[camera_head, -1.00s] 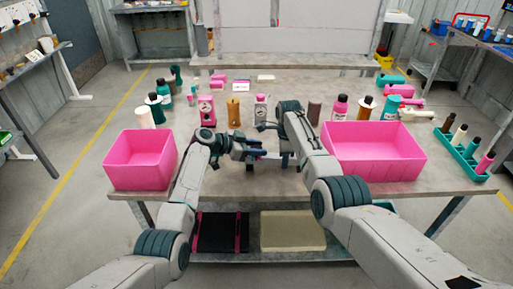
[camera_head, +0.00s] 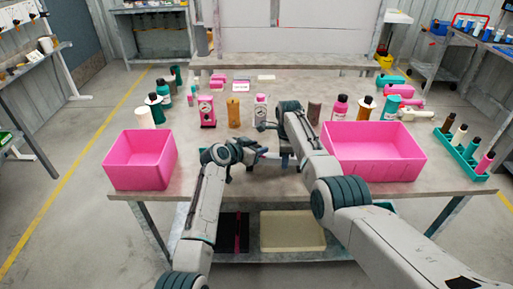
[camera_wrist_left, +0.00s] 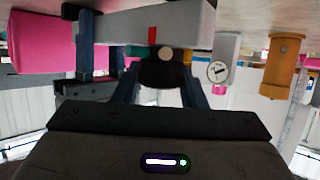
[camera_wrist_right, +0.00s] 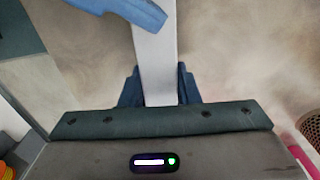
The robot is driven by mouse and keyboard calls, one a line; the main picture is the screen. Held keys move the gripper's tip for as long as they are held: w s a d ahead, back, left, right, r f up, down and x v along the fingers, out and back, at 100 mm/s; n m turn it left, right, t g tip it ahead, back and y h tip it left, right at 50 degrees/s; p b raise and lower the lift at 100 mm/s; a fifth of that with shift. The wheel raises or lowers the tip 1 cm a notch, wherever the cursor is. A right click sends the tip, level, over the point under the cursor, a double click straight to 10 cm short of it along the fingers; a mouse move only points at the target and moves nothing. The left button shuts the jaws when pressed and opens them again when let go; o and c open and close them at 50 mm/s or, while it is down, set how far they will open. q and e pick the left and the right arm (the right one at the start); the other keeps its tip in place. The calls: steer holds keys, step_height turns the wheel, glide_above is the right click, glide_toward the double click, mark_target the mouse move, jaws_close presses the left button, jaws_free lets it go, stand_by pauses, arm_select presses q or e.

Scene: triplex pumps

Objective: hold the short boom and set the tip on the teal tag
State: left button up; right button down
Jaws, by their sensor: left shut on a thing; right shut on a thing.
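My left gripper (camera_head: 262,153) is near the front middle of the table. In the left wrist view, a dark round-ended piece with a tan disc (camera_wrist_left: 165,54) sits between its blue fingers. A pale grey bar with a red mark (camera_wrist_left: 180,25), perhaps the short boom, crosses in front and hides the fingertips. My right gripper (camera_head: 286,163) is close on the right, shut on a pale grey bar (camera_wrist_right: 154,55). A blue finger of the left gripper crosses the upper part of that bar in the right wrist view. I cannot make out the teal tag.
Pink bins stand left (camera_head: 140,165) and right (camera_head: 375,155) of the grippers. Behind are several bottles and cylinders, including an ochre cylinder (camera_head: 233,113) and a brown one (camera_head: 313,113). A teal rack (camera_head: 462,157) holds bottles at the right edge.

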arm_select(q)
steer(key=shift+f+n+t+y, duration=0.1)
steer(key=shift+n+t+y, duration=0.4)
steer(key=shift+n+y, duration=0.3)
steer(key=o, duration=1)
steer(key=shift+s+a, duration=0.1)
steer(key=s+a, duration=0.3)
steer(key=s, duration=0.1)
steer(key=s+a+r, duration=0.1)
steer(key=s+a, duration=0.1)
steer(key=s, duration=0.3)
steer(key=s+a+r, duration=0.1)
steer(key=s+a, duration=0.2)
steer(key=s, duration=0.2)
steer(key=shift+a, duration=0.3)
